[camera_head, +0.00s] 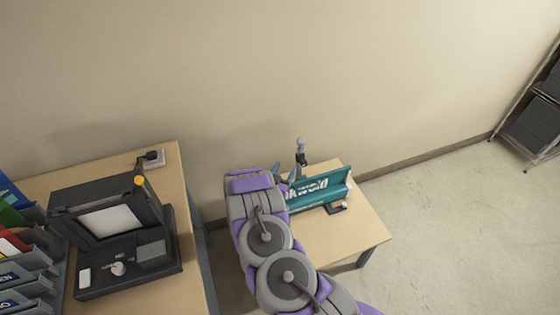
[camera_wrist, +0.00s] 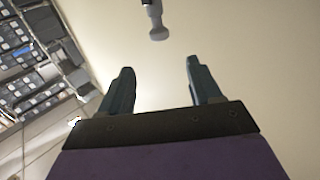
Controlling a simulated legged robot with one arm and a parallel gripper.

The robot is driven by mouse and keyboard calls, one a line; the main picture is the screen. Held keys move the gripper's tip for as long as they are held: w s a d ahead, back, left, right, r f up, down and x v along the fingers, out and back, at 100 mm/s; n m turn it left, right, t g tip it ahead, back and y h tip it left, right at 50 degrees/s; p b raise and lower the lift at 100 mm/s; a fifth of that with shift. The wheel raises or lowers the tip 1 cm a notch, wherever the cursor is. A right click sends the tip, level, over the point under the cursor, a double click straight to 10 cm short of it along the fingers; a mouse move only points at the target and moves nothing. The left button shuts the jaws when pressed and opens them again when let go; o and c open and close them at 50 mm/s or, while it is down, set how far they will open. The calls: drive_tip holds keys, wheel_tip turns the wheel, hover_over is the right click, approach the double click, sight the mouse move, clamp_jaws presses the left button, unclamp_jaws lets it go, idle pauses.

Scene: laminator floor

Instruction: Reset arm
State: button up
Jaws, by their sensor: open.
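My arm, purple and grey, rises from the bottom of the head view in front of a small wooden table (camera_head: 352,240). My gripper (camera_wrist: 158,85) shows in the wrist view with its two dark fingers spread apart and nothing between them. In the head view the gripper is mostly hidden behind my arm; a bluish fingertip shows beside the teal device. The teal device (camera_head: 322,190) with white lettering stands on the small table, partly covered by my arm.
A larger wooden desk (camera_head: 190,215) at left holds a black laminator-like machine (camera_head: 120,240), a power socket (camera_head: 153,159) and grey file trays (camera_head: 25,280). A metal shelf (camera_head: 530,120) stands far right. The floor (camera_head: 450,220) between is clear. A wall is behind.

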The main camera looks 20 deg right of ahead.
drive_tip(key=w+a+r+n+g+y, duration=0.1)
drive_tip(key=w+a+r+y, duration=0.1)
drive_tip(key=a+r+y, duration=0.35)
drive_tip(key=w+a+r+g+y, duration=0.1)
drive_tip(key=w+a+r+y, duration=0.15)
drive_tip(key=a, duration=0.55)
drive_tip(key=s+a+r+n+g+y, duration=0.25)
drive_tip(key=s+a+r+y, duration=0.2)
drive_tip(key=s+r, duration=0.3)
drive_tip(key=s+a+r+n+g+y, duration=0.25)
drive_tip(key=s+a+r, duration=0.25)
drive_tip(key=s+r, duration=0.25)
drive_tip(key=s+d+r+n+g+h, duration=0.1)
drive_tip(key=s+d, duration=0.3)
drive_tip(key=s, duration=0.9)
drive_tip(key=s+d+r+g+h, duration=0.1)
drive_tip(key=s+d+r+g, duration=0.3)
drive_tip(key=s, duration=0.9)
drive_tip(key=s+d+r+n+g, duration=0.1)
drive_tip(key=s+d+r+g, duration=0.1)
drive_tip(key=s, duration=1.1)
drive_tip(key=shift+d+r+n+g+h, duration=0.3)
drive_tip(key=shift+d+r+g+h, duration=0.15)
drive_tip(key=shift+d, duration=0.6)
